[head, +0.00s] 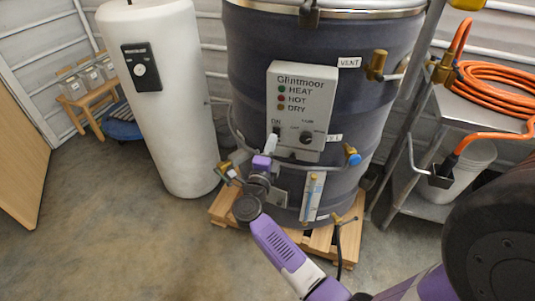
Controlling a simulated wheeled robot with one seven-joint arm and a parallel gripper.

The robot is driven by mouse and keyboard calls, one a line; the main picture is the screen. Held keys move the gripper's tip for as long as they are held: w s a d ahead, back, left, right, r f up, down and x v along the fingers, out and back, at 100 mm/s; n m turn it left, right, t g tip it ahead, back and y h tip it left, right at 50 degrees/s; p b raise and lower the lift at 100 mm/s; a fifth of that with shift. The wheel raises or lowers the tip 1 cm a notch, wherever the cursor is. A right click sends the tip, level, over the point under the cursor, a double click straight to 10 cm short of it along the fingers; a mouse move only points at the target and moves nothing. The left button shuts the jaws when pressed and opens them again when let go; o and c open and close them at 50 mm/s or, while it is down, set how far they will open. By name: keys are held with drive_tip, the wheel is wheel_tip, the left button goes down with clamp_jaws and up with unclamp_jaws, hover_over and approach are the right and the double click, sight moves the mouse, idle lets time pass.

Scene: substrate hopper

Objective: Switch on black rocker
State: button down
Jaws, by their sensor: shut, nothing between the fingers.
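A grey control panel (302,88) marked "Glintmoor" is mounted on the front of the big dark drum (247,60). At its lower left, under an "ON" label, a small black rocker (277,130) shows just above my gripper. My gripper (272,141) is shut and empty, at the panel's lower left. Its tip is at or very near the rocker and hides its lower part; I cannot tell whether they touch or which way the rocker is tipped. A black knob (306,138) is to the right. Green, red and amber lamps are labelled HEAT, HOT and DRY.
A pipe rail with a blue-capped valve (352,156) runs around the drum below the panel. The drum stands on a wooden pallet (318,242). A white cylinder (165,110) stands left. A metal shelf (490,110) with an orange hose (490,80) is right. Front-left floor is clear.

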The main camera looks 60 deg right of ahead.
sight(276, 129)
drive_tip(key=shift+x, duration=1.4)
drive_tip(key=shift+d+r+p, duration=0.15)
drive_tip(key=shift+r+p, duration=0.15)
drive_tip(key=shift+p, duration=0.65)
drive_tip(key=shift+f+y, duration=0.25)
drive_tip(key=shift+y, duration=0.05)
